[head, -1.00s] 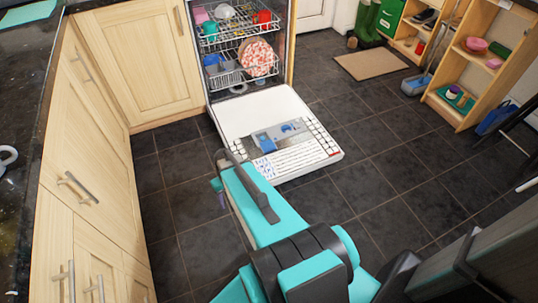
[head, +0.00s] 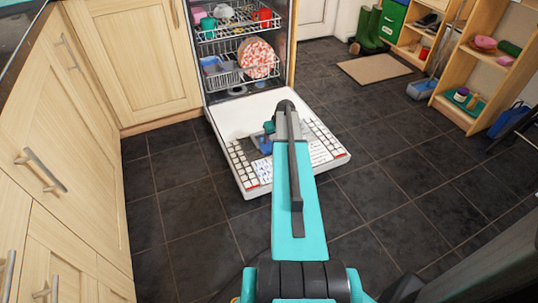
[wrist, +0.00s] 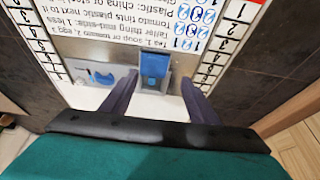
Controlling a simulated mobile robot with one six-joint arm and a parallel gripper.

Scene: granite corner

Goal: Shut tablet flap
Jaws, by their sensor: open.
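The dispenser (wrist: 72,73) is a grey panel set in the open dishwasher door (head: 226,122). In the wrist view, a blue tablet compartment (wrist: 153,66) with a grey surround lies at centre. A blue half-round part (wrist: 103,77) is to its left. I cannot clearly tell the flap from the compartment or how far open it is. My gripper (wrist: 158,84) is open, its two dark fingers spread over the panel on either side below the compartment, with nothing between them. In the head view my arm hides most of the dispenser.
Racks (head: 235,72) with dishes stand inside the dishwasher behind the door. Wooden cabinets (head: 70,150) line the left. A wooden shelf (head: 462,75) stands at right. Dark floor tiles (head: 400,190) right of the door are clear.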

